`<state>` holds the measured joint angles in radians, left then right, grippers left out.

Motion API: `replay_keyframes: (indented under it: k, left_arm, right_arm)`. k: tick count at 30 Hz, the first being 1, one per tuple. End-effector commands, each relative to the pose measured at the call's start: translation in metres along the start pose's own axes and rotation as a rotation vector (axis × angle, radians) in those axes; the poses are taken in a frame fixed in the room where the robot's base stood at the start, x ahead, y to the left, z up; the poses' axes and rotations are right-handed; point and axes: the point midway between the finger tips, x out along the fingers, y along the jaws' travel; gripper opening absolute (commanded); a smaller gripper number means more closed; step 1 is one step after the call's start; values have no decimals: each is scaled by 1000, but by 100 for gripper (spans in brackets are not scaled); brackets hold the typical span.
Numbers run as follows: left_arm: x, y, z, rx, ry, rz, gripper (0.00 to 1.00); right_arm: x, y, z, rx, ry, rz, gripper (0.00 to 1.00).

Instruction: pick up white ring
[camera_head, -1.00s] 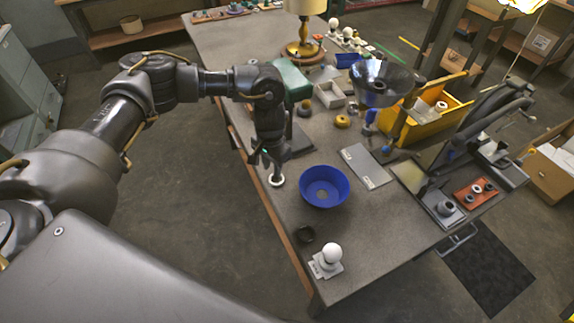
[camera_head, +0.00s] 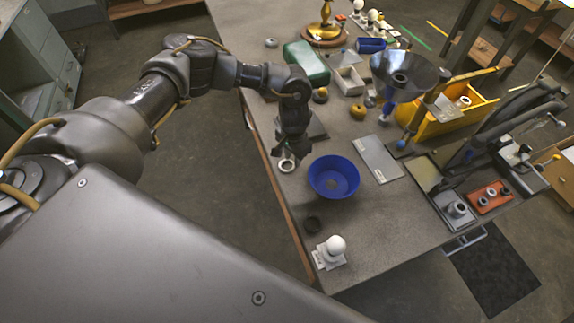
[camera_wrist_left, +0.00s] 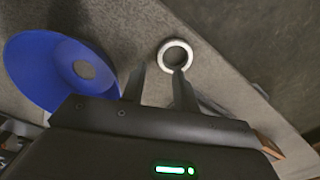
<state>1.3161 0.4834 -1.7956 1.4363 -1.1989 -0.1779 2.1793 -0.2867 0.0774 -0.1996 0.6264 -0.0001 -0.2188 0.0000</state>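The white ring (camera_head: 288,169) lies flat on the grey table near its left edge, left of the blue bowl (camera_head: 334,180). In the left wrist view the ring (camera_wrist_left: 163,50) lies just beyond the tip of the right-hand finger, with the bowl (camera_wrist_left: 28,70) at the left. My left gripper (camera_head: 285,154) points down close over the ring. Its two fingers (camera_wrist_left: 157,72) are apart with nothing between them. The ring is off to the right of the gap's middle. I cannot tell whether the fingertip touches it. My right gripper does not show.
A grey plate (camera_head: 378,160) lies right of the bowl. A green box (camera_head: 306,62), a dark funnel-shaped shade (camera_head: 408,75) and a yellow bin (camera_head: 462,112) stand farther back.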

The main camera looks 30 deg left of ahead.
Motion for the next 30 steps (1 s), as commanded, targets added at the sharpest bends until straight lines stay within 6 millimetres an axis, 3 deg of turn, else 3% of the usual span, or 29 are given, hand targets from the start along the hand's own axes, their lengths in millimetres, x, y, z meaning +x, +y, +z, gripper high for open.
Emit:
replay_keyframes:
  k: [7,12,20,27,30]
  left_arm:
    - [27,-1,4,-1,-4,-3,30]
    - [48,0,4,-1,-3,0,30]
    - [52,0,4,-1,-2,0,30]
    - [51,0,4,-1,-2,0,0]
    - [51,0,4,-1,-2,0,0]
  right_arm:
    - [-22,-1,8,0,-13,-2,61]
    - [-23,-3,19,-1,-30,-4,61]
    - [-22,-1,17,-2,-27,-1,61]
    - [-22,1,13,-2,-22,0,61]
    - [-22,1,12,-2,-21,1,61]
